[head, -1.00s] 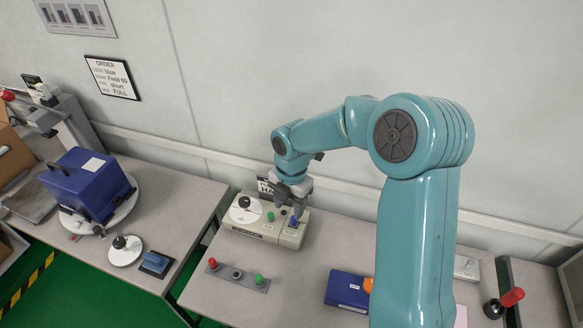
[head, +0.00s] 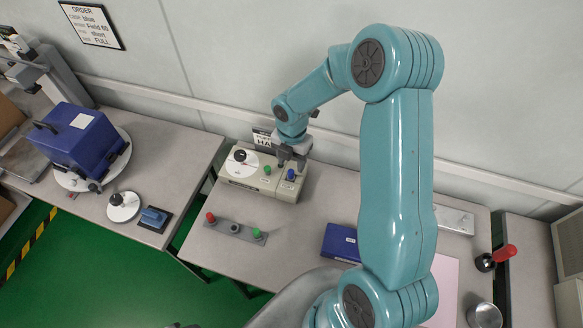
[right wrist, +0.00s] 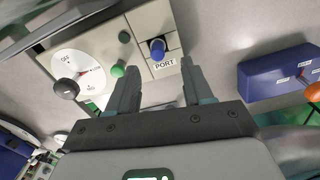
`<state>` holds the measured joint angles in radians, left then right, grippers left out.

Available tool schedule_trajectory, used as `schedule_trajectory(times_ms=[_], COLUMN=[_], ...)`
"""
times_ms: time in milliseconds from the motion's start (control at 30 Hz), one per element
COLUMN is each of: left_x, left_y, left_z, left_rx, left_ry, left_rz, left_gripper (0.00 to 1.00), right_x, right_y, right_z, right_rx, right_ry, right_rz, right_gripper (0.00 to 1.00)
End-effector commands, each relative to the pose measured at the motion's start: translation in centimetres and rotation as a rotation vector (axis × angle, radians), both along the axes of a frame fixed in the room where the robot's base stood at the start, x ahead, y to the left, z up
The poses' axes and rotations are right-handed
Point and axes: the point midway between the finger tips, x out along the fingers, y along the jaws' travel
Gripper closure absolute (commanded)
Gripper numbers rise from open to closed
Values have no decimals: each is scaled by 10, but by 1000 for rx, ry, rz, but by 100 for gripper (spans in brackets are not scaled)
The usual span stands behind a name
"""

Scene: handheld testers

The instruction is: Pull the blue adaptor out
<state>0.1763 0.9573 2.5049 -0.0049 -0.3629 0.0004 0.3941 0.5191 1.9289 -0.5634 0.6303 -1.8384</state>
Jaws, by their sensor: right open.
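The blue adaptor (head: 290,175) is seated in the port at the right end of the beige tester (head: 262,183). In the right wrist view the adaptor (right wrist: 158,48) stands beside a "PORT" label, just beyond my fingertips and roughly centred between them. My right gripper (head: 291,162) is over the tester's right end, close behind the adaptor; its jaws (right wrist: 158,70) are open and empty. I cannot tell whether a finger touches the adaptor. My left gripper is not in view.
A dial (head: 241,162) and a green button (head: 267,170) are on the tester. A grey rack (head: 234,228) with a red and a green adaptor lies in front. A flat blue box (head: 341,240) lies to the right. A large blue box (head: 75,140) stands on the left table.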

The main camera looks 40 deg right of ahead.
Motion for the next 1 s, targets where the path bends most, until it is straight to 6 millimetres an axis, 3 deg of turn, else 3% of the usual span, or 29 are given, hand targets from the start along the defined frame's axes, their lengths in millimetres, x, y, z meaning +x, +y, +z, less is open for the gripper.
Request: schedule_trajectory(times_ms=[100, 300, 700, 733, 867, 900, 967, 1000], left_x=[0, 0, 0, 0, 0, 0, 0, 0], left_y=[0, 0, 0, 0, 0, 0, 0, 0], left_z=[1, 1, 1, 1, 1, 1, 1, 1], left_rx=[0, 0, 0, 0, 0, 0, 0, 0], left_ry=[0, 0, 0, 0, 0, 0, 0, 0], left_rz=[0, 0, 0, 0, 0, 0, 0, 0], left_gripper=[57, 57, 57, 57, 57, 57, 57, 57], right_x=[0, 2, 3, 3, 3, 3, 3, 3], right_y=[0, -1, -3, -2, -2, -2, -2, -2], right_z=[-26, -53, -62, -62, -62, -62, -62, -62], right_rx=[2, 1, -1, -1, 0, 0, 0, -1], right_ry=[4, 1, -1, -1, -1, -1, -1, -1], right_rz=[1, 1, 0, 0, 0, 0, 0, 0], right_gripper=[49, 49, 49, 53, 95, 100, 100, 90])
